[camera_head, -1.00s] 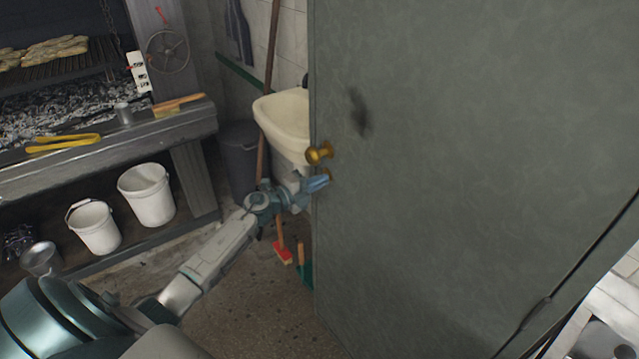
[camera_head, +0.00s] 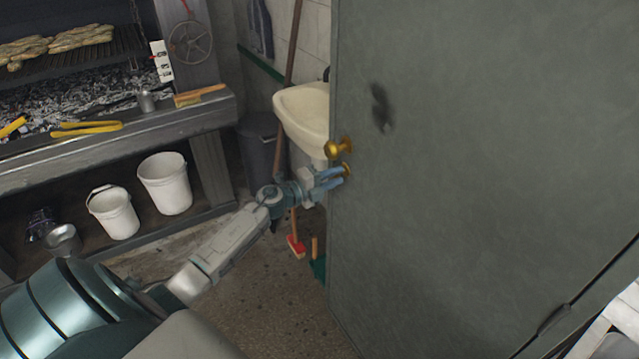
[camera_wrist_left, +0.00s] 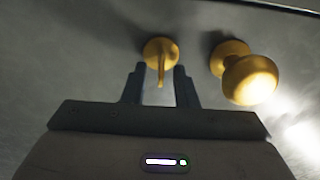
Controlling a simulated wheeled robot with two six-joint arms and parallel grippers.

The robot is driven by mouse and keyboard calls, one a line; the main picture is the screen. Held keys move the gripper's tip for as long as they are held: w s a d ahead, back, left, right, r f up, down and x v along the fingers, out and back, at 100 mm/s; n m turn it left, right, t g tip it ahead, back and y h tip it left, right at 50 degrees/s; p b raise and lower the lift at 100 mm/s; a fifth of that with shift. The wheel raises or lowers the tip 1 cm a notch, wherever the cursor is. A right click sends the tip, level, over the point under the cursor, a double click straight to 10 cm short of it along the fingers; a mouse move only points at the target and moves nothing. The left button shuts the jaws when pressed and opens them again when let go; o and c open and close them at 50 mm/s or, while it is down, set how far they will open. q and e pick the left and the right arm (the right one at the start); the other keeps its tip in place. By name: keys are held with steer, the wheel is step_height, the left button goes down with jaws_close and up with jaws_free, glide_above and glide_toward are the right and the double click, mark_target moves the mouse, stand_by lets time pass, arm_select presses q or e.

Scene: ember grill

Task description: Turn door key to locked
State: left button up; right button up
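The grey door (camera_head: 480,150) fills the right of the head view. A round brass knob (camera_head: 339,149) sits near its left edge, and it also shows in the left wrist view (camera_wrist_left: 248,78). Just below the knob is the brass key (camera_head: 347,169), mostly hidden behind my fingers. In the left wrist view the key (camera_wrist_left: 161,72) stands out from a round brass plate, its thin bow edge-on. My left gripper (camera_head: 332,179) is at the key. In the left wrist view its open fingers (camera_wrist_left: 160,88) lie on either side of the key, with gaps visible on both sides. My right gripper is out of view.
A cream sink (camera_head: 303,115) hangs behind the door's left edge. A grey bin (camera_head: 260,155), a broom (camera_head: 296,246) and white buckets (camera_head: 164,184) stand left of the door. The grill bench (camera_head: 130,137) is at the far left. The floor between is clear.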

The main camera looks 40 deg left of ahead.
arm_select(q)
steer(key=b+v, duration=0.4)
steer(key=v, duration=0.6)
steer(key=shift+w+a+f, duration=0.1)
steer(key=shift+w+f, duration=0.05)
